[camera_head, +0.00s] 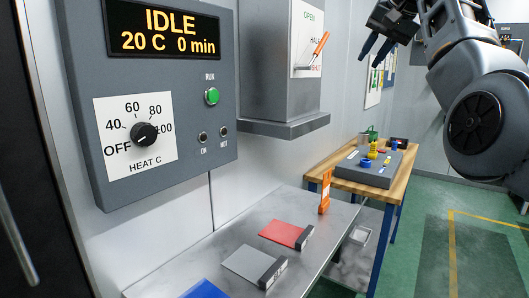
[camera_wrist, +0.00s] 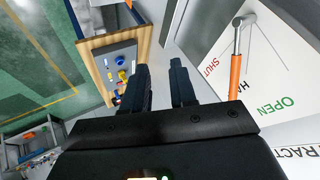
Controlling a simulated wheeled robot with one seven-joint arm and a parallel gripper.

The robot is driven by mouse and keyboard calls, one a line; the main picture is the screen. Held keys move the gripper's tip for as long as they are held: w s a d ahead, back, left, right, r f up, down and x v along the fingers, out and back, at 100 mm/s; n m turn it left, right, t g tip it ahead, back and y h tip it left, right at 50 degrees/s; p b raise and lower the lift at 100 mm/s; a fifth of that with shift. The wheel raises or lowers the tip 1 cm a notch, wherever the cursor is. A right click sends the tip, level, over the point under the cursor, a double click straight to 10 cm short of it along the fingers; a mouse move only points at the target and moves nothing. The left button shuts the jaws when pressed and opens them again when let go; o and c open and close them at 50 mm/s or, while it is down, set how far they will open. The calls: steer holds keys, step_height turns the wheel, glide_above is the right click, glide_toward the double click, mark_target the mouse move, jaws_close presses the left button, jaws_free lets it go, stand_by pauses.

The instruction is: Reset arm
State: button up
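My gripper (camera_head: 369,60) is raised at the top right of the head view, with my grey arm behind it. Its two dark fingers point down and stand apart, with nothing between them. In the wrist view my gripper (camera_wrist: 158,68) also shows a clear gap between the fingers. It is in free air and touches nothing that I can see. The lever with an orange handle (camera_head: 321,43) is on a white plate marked OPEN, HALF and SHUT, left of my gripper. The handle also shows in the wrist view (camera_wrist: 235,77).
A grey control panel (camera_head: 80,60) reads IDLE, 20 C, 0 min. A metal bench (camera_head: 195,262) carries red, grey and blue plates and an orange upright piece. A wooden table (camera_head: 325,165) with a grey tray (camera_head: 350,174) of coloured parts stands farther back. Green floor (camera_head: 480,250) is open at right.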

step_height(320, 180, down, 33)
steer(key=d+t+h, duration=0.2)
steer(key=s+f+n+t+h, duration=0.1)
steer(key=s+f, duration=1.7)
steer(key=f, duration=0.4)
steer(key=s+a+f+n+t, duration=0.1)
steer(key=s+f, duration=0.1)
steer(key=s, duration=1.2)
steer(key=s+a+f+n+t, duration=0.1)
steer(key=s+a+f, duration=0.1)
steer(key=s, duration=1.1)
steer(key=s+a+r+t, duration=0.1)
steer(key=s+r, duration=0.6)
steer(key=s, duration=0.4)
steer(key=s+a+r+n+t, duration=0.1)
steer(key=s+r, duration=0.7)
steer(key=s, duration=0.3)
steer(key=shift+a+r, duration=0.2)
steer(key=shift+r, duration=0.05)
